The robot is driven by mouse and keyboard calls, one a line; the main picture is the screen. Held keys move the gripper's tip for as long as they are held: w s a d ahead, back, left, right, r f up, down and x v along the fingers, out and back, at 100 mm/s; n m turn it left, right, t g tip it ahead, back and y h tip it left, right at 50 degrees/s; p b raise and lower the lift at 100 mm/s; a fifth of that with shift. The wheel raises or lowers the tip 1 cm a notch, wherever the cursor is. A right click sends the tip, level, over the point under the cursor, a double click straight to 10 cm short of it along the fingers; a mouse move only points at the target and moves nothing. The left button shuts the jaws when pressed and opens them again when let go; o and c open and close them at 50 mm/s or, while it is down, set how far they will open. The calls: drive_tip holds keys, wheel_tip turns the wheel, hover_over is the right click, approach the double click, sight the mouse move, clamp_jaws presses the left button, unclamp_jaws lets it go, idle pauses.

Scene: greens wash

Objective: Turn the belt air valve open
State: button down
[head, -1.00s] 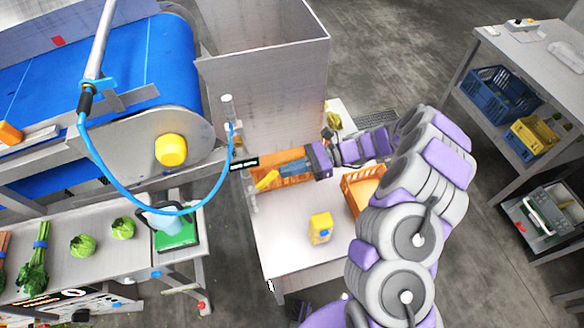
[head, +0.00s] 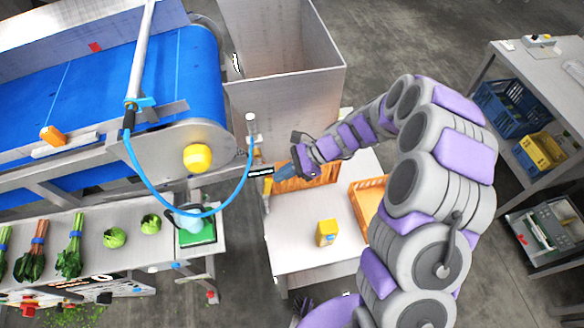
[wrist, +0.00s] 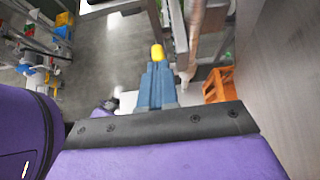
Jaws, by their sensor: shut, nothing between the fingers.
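The belt air valve sits on the thin upright pipe (head: 251,130) at the hopper's front corner, below a small black label (head: 260,170). Its yellow handle (head: 267,194) looks narrow and hangs nearly in line with the pipe. In the wrist view the yellow handle (wrist: 157,52) shows just past my fingertips. My gripper (head: 281,171) is shut and empty, its blue fingers close to the right of the valve. In the wrist view the shut fingers (wrist: 156,72) point at the handle; I cannot tell whether they touch it. A blue hose (head: 160,202) loops from the pipe's top to the belt.
A table (head: 300,250) below holds a yellow jug (head: 326,232) and an orange crate (head: 369,200). The metal hopper (head: 295,100) stands behind the valve. The blue belt (head: 170,75) and a bench with greens (head: 95,265) lie left.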

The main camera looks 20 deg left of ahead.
drive_tip(key=shift+s+a+r+t+h+p, duration=0.2)
drive_tip(key=shift+s+a+t+h+p, duration=0.05)
drive_tip(key=shift+a+h+p, duration=0.25)
drive_tip(key=shift+s+a+r+t+h+p, duration=0.15)
drive_tip(key=shift+s+a+t+h+p, duration=0.1)
drive_tip(key=shift+a+h+p, duration=0.2)
drive_tip(key=w+d+r, duration=0.6)
drive_tip(key=d+r, duration=0.1)
drive_tip(key=d, duration=0.2)
idle(0.3)
